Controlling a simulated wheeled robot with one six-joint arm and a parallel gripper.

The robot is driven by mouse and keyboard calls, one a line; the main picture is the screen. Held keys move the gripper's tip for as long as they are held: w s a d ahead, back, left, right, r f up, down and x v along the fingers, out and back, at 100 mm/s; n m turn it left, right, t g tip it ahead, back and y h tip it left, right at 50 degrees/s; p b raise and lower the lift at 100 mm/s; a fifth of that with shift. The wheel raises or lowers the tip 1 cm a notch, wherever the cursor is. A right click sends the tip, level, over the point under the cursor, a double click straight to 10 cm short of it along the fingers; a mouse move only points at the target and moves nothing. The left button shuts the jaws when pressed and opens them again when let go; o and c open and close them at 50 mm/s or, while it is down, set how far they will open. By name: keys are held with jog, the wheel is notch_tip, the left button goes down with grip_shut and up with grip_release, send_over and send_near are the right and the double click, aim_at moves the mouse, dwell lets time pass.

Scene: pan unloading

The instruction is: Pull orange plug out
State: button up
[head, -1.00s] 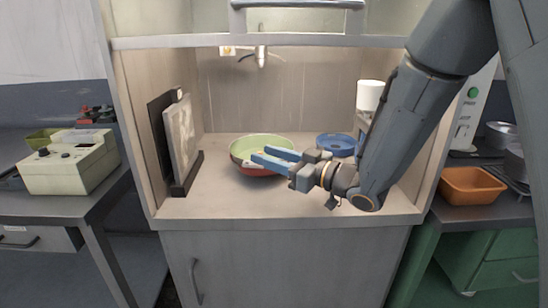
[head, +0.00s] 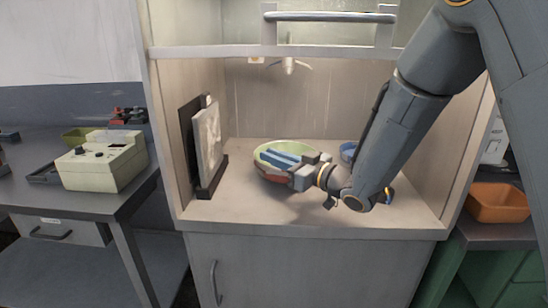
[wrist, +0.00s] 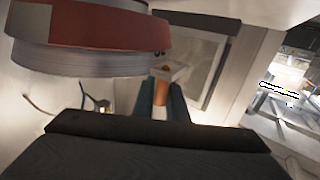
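No orange plug can be made out for certain. In the wrist view a small orange patch (wrist: 162,73) shows past the fingertips, with more orange between the dark fingers; I cannot tell whether this is the plug. My gripper (head: 270,155) has two blue fingers, parted, pointing left across the pan (head: 270,177) in the head view. The pan is green inside and red outside, and stands on the cabinet floor. My gripper also shows in the wrist view (wrist: 161,88), its fingers apart. Contact with anything is not clear.
An upright framed panel (head: 207,140) stands left of the pan. A blue dish (head: 347,152) is partly hidden behind my arm. A cream instrument box (head: 103,165) stands on the left bench, and an orange tray (head: 497,203) at right. The cabinet floor's front is clear.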

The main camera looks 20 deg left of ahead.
grip_shut()
jog(key=shift+c, duration=0.4)
grip_release()
grip_shut()
jog(key=shift+r+p, duration=0.5)
jog(key=shift+r, duration=0.2)
jog(key=shift+r+p, duration=0.85)
jog(key=shift+r, duration=0.4)
